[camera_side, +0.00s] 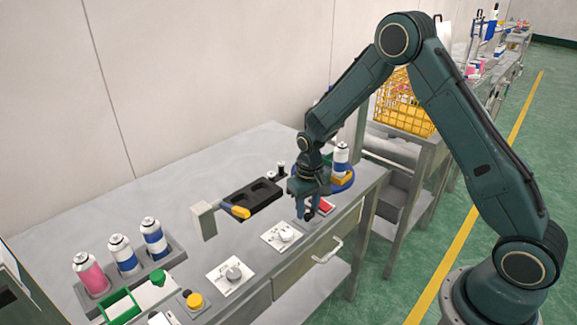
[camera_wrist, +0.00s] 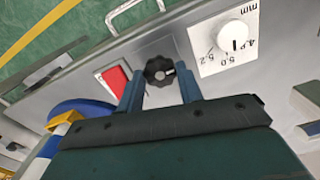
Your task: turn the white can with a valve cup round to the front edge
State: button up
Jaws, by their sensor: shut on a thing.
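A white can with a blue band (camera_side: 341,160) stands upright on a round blue turntable (camera_side: 346,184) at the right end of the bench; its top is too small to make out a valve cup. The turntable's blue rim also shows at the left of the wrist view (camera_wrist: 72,108), partly hidden by my gripper. My gripper (camera_side: 307,214) points down at the bench's front, left of the turntable. In the wrist view my gripper (camera_wrist: 159,88) is shut on a black scalloped knob (camera_wrist: 158,70), one finger on each side. The knob is mostly hidden in the side view.
A red switch (camera_wrist: 114,79) sits close beside the knob. A white dial plate (camera_wrist: 222,48) lies on its other side. Several cans stand in a rack (camera_side: 162,263) at the left. A yellow wire basket (camera_side: 404,106) is beyond.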

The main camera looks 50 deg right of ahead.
aim_at(307, 211)
jog(key=shift+r, duration=0.1)
jog(key=o, duration=1)
notch_tip(307, 211, up, 14)
dwell(0.4)
